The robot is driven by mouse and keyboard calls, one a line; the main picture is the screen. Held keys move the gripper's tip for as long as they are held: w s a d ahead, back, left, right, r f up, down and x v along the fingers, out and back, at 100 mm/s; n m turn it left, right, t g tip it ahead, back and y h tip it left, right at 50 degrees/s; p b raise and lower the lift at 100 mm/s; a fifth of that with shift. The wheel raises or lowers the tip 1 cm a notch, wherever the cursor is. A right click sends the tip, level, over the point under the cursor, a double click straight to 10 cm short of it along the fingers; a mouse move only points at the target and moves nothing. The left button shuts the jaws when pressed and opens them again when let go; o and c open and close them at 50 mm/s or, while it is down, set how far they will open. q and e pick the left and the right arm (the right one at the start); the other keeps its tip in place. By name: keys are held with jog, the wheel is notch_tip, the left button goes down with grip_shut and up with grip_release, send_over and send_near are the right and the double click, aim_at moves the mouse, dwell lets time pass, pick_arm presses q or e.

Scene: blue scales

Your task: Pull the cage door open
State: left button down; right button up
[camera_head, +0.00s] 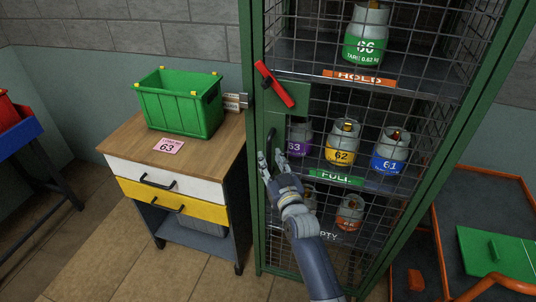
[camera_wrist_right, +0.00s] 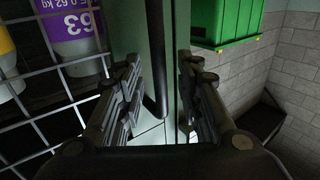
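The cage door (camera_head: 274,180) is a green frame with wire mesh and looks shut. A black vertical handle (camera_head: 272,138) sits on its green plate at the left side, below a tilted red lever (camera_head: 273,84). My right gripper (camera_head: 265,160) is open and empty at the handle's lower part. In the right wrist view the black handle (camera_wrist_right: 158,60) runs upright between the open fingers (camera_wrist_right: 160,95), with a gap on both sides. I cannot tell whether any finger touches it. My left gripper is not in view.
Behind the mesh stand several gas cylinders, including a purple one (camera_head: 299,138) and a yellow one (camera_head: 341,146). A wooden-topped cabinet (camera_head: 215,150) with a green crate (camera_head: 181,103) stands close left of the cage. Orange rails (camera_head: 440,255) are at the right. Floor is clear front left.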

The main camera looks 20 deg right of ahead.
jog(key=shift+w, duration=1.4)
grip_shut()
jog(key=shift+s, duration=0.1)
